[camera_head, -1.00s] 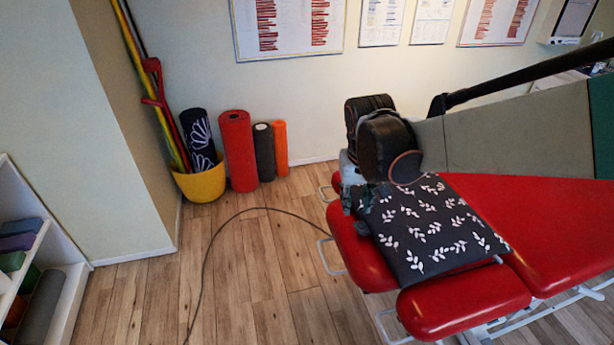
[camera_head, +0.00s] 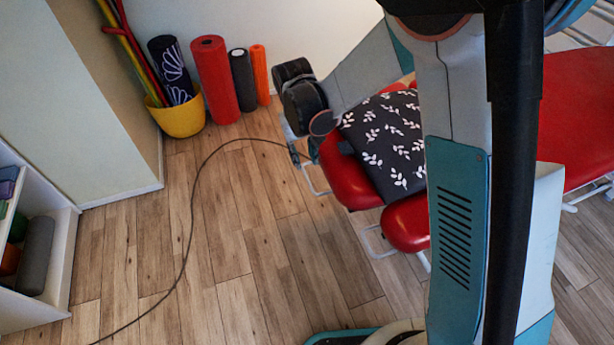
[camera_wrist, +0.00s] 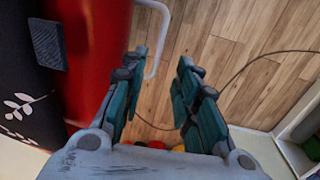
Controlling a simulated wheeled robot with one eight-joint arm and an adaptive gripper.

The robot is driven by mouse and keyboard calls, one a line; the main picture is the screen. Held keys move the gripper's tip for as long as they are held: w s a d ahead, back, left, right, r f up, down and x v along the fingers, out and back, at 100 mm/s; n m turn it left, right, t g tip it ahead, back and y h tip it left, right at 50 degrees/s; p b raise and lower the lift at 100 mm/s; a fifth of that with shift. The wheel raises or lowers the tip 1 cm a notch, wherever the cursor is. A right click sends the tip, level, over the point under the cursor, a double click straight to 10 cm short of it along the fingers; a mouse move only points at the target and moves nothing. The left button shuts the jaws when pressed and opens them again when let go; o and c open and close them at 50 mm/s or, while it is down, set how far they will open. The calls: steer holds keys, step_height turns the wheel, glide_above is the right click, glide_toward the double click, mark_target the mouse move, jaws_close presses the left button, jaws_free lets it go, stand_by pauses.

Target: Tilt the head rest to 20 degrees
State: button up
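The head rest is the red padded end (camera_head: 346,178) of the treatment table, with a dark leaf-patterned cloth (camera_head: 385,135) on it. Its tilt angle cannot be read. Part of its red side also shows in the wrist view (camera_wrist: 95,55). A pale metal loop handle (camera_head: 313,182) sticks out from its left side. In the wrist view the handle (camera_wrist: 152,66) hangs by my left fingertip; I cannot tell if they touch. My gripper (camera_wrist: 158,75) is open and empty, fingers apart, beside the red pad. In the head view my wrist mostly hides it.
A second loop handle (camera_head: 372,243) is at the near red pad (camera_head: 408,222). A cable (camera_head: 187,210) runs across the floor. A yellow tub (camera_head: 180,115) and rolls (camera_head: 215,78) stand by the wall.

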mark_target(308, 179)
steer(key=f+b, duration=0.1)
steer(key=f, duration=0.2)
steer(key=f+b, duration=0.1)
steer(key=f, duration=0.2)
steer(key=f+b, duration=0.1)
steer(key=f, duration=0.2)
steer(key=shift+w+d+f, duration=0.1)
steer(key=shift+d+f, duration=0.1)
steer(key=shift+d, duration=0.2)
jaws_close()
